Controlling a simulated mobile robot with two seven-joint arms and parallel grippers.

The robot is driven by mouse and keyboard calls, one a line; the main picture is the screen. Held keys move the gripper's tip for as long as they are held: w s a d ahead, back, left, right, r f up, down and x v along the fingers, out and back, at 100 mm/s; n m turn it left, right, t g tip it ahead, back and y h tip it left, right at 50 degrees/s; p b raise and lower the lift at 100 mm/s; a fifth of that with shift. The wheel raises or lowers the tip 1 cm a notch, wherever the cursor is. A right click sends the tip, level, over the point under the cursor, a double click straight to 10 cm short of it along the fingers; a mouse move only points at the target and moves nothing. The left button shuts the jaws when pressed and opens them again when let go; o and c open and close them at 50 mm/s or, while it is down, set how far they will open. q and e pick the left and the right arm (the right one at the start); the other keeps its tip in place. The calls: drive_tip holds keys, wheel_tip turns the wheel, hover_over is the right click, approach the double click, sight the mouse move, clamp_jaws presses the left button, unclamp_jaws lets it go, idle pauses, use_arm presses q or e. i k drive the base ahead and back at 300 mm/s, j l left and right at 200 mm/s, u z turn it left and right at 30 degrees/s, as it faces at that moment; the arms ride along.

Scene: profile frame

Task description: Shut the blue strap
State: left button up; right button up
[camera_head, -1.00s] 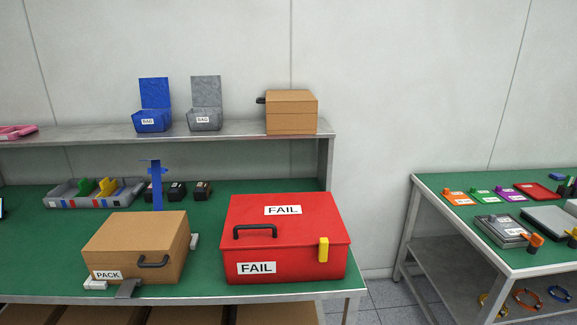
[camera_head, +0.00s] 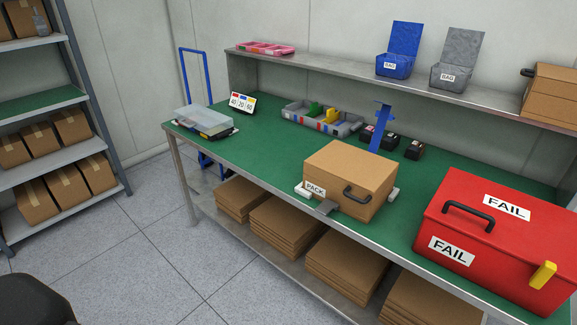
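I see no thing that I can clearly name as a blue strap. Blue things in view are an open-lidded box (camera_head: 394,67) labelled BAG on the raised shelf, an upright stand (camera_head: 381,128) on the green bench behind the PACK box, and a hand truck frame (camera_head: 183,75) at the bench's far left end. The blue box's back panel stands upright. Neither of my grippers shows in the head view.
The green bench (camera_head: 262,150) carries a brown PACK box (camera_head: 340,165), a red FAIL case (camera_head: 490,250) with a yellow latch, and a divided tray (camera_head: 290,115). A grey rack (camera_head: 50,75) of cartons stands left. Floor (camera_head: 140,260) between is open.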

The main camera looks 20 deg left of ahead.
sight(383, 114)
drive_tip(key=u, duration=0.3)
drive_tip(key=z, duration=0.45)
drive_tip(key=j+z, duration=0.15)
drive_tip(key=z, duration=0.25)
drive_tip(key=i+j+z, duration=0.1)
drive_tip(key=z, duration=0.35)
drive_tip(key=j+z, duration=0.1)
drive_tip(key=z, duration=0.3)
drive_tip(key=j+z, duration=0.4)
drive_tip(key=k+j+z, duration=0.15)
drive_tip(key=j+z, duration=0.25)
drive_tip(key=k+j+z, duration=0.25)
drive_tip(key=j, duration=0.15)
drive_tip(key=k+j+z, duration=0.25)
drive_tip(key=j, duration=0.15)
drive_tip(key=k+j+z, duration=0.1)
drive_tip(key=j, duration=0.3)
drive_tip(key=k+j+z, duration=0.1)
drive_tip(key=k+j, duration=0.8)
drive_tip(key=j, duration=0.15)
drive_tip(key=j+u, duration=0.35)
drive_tip(key=k+l, duration=0.05)
drive_tip(key=l, duration=0.05)
